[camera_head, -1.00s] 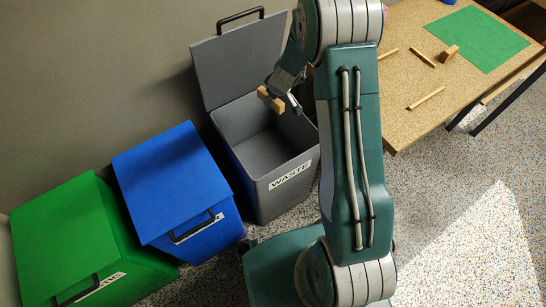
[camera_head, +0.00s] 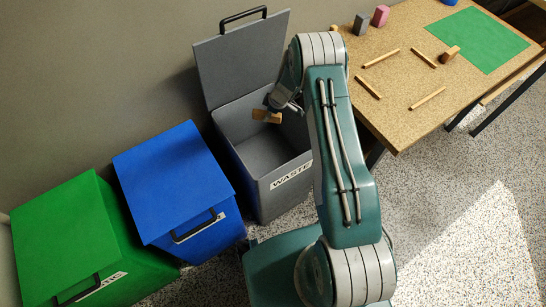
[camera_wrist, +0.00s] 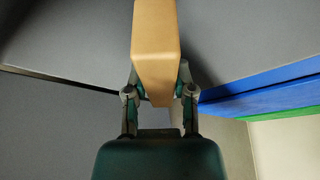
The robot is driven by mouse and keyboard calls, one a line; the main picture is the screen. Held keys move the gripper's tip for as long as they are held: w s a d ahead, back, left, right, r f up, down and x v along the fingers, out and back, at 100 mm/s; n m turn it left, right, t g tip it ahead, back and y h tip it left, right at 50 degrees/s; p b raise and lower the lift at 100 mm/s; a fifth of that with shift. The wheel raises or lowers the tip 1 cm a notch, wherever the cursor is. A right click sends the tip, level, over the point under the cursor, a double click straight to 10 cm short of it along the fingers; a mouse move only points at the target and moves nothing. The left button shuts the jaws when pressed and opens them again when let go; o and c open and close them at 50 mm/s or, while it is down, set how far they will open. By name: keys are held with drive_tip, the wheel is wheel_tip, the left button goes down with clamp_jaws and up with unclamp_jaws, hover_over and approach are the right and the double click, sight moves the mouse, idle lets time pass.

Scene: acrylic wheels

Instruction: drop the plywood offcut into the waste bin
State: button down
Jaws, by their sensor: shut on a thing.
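The plywood offcut (camera_head: 267,116) is a small tan block held in my gripper (camera_head: 276,104). In the wrist view the offcut (camera_wrist: 157,45) sits between the two fingers of my gripper (camera_wrist: 159,92), which are shut on it. The grey waste bin (camera_head: 240,160) has its lid raised against the wall and a WASTE label on its front. In the head view the offcut appears over the bin's open mouth, toward the back. Its exact height above the rim is hard to tell. The fingertips are partly hidden in the head view.
A blue bin (camera_head: 172,180) and a green bin (camera_head: 72,235), both with lids shut, stand left of the waste bin. A cork-coloured table (camera_head: 400,100) at the right holds several wooden sticks, small blocks and a green mat (camera_head: 480,40).

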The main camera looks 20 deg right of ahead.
drive_tip(key=shift+d+f, duration=0.15)
drive_tip(key=shift+f, duration=1.15)
drive_tip(key=shift+c, duration=1.9)
unclamp_jaws()
drive_tip(key=shift+r, duration=0.1)
drive_tip(key=v, duration=1.1)
drive_tip(key=shift+d+r, duration=0.15)
drive_tip(key=shift+r, duration=0.15)
